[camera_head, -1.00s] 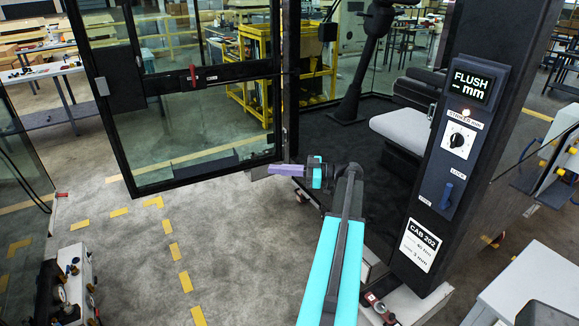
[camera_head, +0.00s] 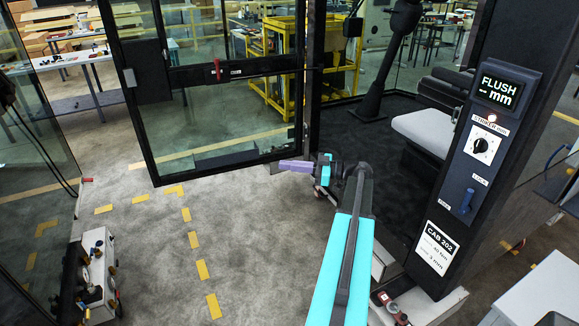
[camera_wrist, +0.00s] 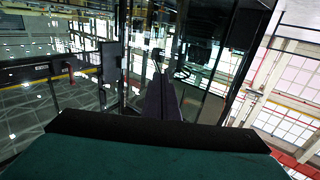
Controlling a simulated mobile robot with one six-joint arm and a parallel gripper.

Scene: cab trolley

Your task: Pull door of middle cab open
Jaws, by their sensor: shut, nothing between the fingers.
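The cab door (camera_head: 245,160) is a black-framed glass panel with a dark crossbar. It stands swung out to the left of the cab opening, beside a dark upright post (camera_head: 312,80). A small red handle (camera_head: 217,70) sits on the crossbar; a red handle also shows in the wrist view (camera_wrist: 70,72). My gripper (camera_head: 277,167), with purple fingers, is shut and empty. It appears just below the door's lower right corner in the head view; whether it touches the door cannot be told. The wrist view shows its dark fingers (camera_wrist: 160,98) in front of glass.
A dark pillar (camera_head: 490,140) on the right carries a "FLUSH – mm" display (camera_head: 498,90) and a "CAB 202" label (camera_head: 437,247). A seat (camera_head: 422,130) is inside the cab. A small trolley (camera_head: 97,270) stands at lower left. Grey floor with yellow dashes is clear between.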

